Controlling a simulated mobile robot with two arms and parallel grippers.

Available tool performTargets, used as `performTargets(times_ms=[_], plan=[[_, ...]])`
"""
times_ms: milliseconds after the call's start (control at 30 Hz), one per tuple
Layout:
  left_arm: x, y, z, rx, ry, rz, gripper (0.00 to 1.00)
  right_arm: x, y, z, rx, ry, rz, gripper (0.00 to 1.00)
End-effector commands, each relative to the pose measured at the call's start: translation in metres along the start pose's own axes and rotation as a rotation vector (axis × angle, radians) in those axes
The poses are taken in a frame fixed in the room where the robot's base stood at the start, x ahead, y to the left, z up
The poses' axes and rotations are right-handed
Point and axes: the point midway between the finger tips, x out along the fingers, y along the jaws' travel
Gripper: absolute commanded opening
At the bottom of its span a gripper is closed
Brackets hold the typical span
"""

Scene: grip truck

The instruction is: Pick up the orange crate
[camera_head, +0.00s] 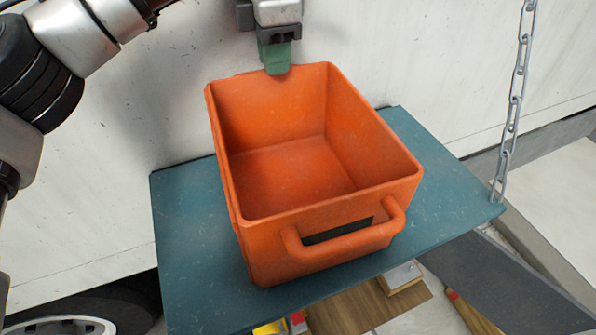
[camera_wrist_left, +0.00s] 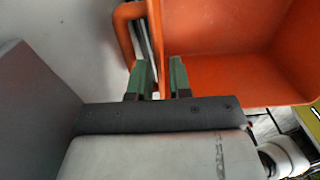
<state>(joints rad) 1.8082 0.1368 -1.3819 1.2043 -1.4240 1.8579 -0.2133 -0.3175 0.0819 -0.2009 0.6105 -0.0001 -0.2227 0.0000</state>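The orange crate (camera_head: 330,238) is an open, empty box standing upright on a teal shelf (camera_head: 188,240) in the head view. A handle shows on its near side. My left gripper (camera_head: 276,58) is at the crate's far rim, with a green finger over the inner side. In the left wrist view, its two green fingers (camera_wrist_left: 160,78) stand apart on either side of the crate wall (camera_wrist_left: 225,75), with some gap visible. A second handle (camera_wrist_left: 124,35) is left of the fingers. My right gripper is not in view.
A pale wall panel (camera_head: 150,120) rises behind the shelf. A chain (camera_head: 516,105) hangs to the shelf's right corner. A wheel (camera_head: 65,325) and wooden pieces (camera_head: 355,310) lie below the shelf. Bare shelf shows left and right of the crate.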

Motion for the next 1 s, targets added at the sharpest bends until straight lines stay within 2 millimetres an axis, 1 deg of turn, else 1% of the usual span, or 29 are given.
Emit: performTargets(times_ms=[100, 200, 300, 400, 600, 733, 1000], plan=[[0.013, 0.002, -0.005, 0.0, 0.003, -0.003, 0.19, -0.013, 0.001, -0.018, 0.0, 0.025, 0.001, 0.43], [0.029, 0.003, -0.006, 0.002, 0.001, -0.003, 0.19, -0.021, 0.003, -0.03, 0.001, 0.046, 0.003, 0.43], [0.042, 0.003, -0.006, 0.0, 0.001, -0.001, 0.19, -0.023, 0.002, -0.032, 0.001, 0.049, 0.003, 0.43], [0.047, 0.003, -0.006, 0.0, -0.001, 0.001, 0.19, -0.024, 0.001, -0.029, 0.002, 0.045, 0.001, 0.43], [0.048, 0.003, -0.006, 0.0, -0.001, 0.001, 0.19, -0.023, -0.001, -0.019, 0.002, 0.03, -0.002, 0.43], [0.048, 0.003, -0.006, 0.0, -0.001, 0.001, 0.0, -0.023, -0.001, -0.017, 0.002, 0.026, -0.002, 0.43], [0.048, 0.003, -0.006, 0.001, -0.001, 0.002, 0.0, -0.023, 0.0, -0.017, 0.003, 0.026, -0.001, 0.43]])
